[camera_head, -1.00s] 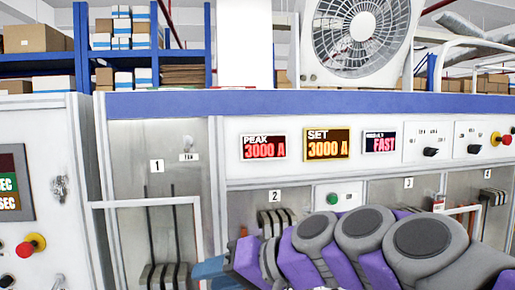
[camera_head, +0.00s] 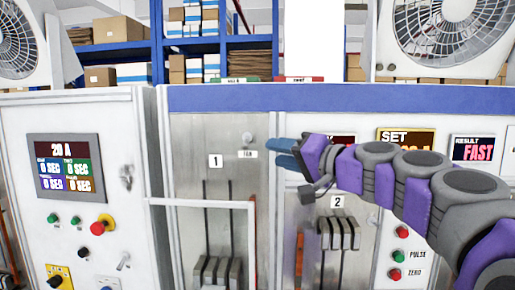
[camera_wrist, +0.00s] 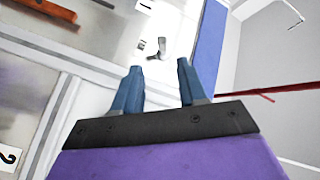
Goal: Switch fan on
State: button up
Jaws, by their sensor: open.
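The small fan switch (camera_head: 247,143) sits on the grey panel just above its FAN label (camera_head: 247,154), right of the number 1 plate. In the wrist view the switch (camera_wrist: 162,47) is a small grey lever beyond my fingertips, roughly between them. My gripper (camera_head: 277,152) is open and empty, with two blue fingers pointing left toward the switch; it also shows in the wrist view (camera_wrist: 159,68). The fingers appear apart from the switch. A white fan (camera_head: 447,35) stands above the cabinet at the right, and another fan (camera_head: 18,45) is at the far left.
A pale handrail (camera_head: 200,202) juts out below the switch. The left control panel (camera_head: 80,210) has several buttons and a red knob. A red rod (camera_wrist: 262,91) shows at the right of the wrist view.

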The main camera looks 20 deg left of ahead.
aim_at(246, 149)
jog(key=x, duration=0.8)
jog(key=shift+s+a+f, duration=0.15)
jog(key=shift+s+a, duration=0.2)
jog(key=shift+w, duration=0.2)
jog(key=shift+w+d+r+p, duration=0.2)
jog(key=shift+w+d+p, duration=0.05)
jog(key=shift+d+p, duration=0.1)
jog(key=shift+a+f, duration=0.1)
jog(key=shift+a, duration=0.65)
jog(key=shift+a+f, duration=0.1)
jog(key=shift+a, duration=0.45)
jog(key=c, duration=0.3)
jog(key=shift+d, duration=0.6)
grip_shut()
